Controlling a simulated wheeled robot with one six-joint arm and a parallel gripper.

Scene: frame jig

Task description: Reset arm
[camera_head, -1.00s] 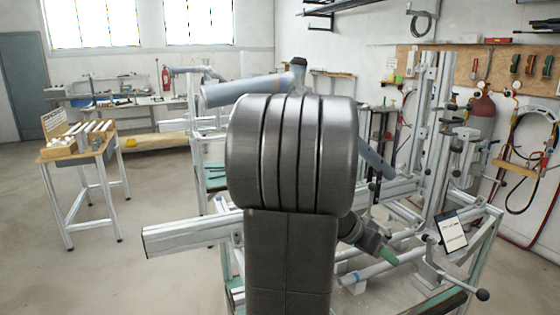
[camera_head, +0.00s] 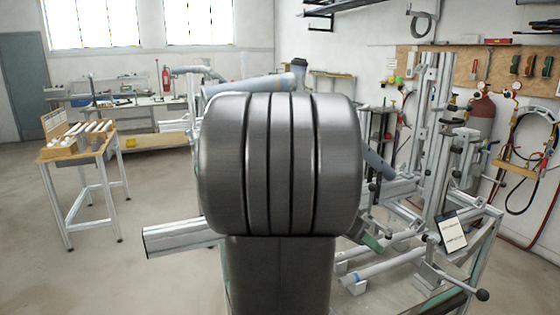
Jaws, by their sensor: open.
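My own arm fills the middle of the view, its large dark grey joint close to the camera. My gripper (camera_head: 373,243) shows only in part, as a green tip at the right edge of that joint. It is open, and nothing is seen in it. The rest of it is hidden behind my arm. The frame jig (camera_head: 435,150), of pale metal beams and upright posts, stands behind and to the right of my arm. The green tip is in front of the jig's lower beams; I cannot tell how far apart they are.
A clamp handle with a dark knob (camera_head: 482,295) sticks out at the jig's front right. A small sign (camera_head: 452,234) stands beside it. A wooden-topped table (camera_head: 75,150) with pale tubes is at the left. The floor (camera_head: 110,265) at the front left is clear.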

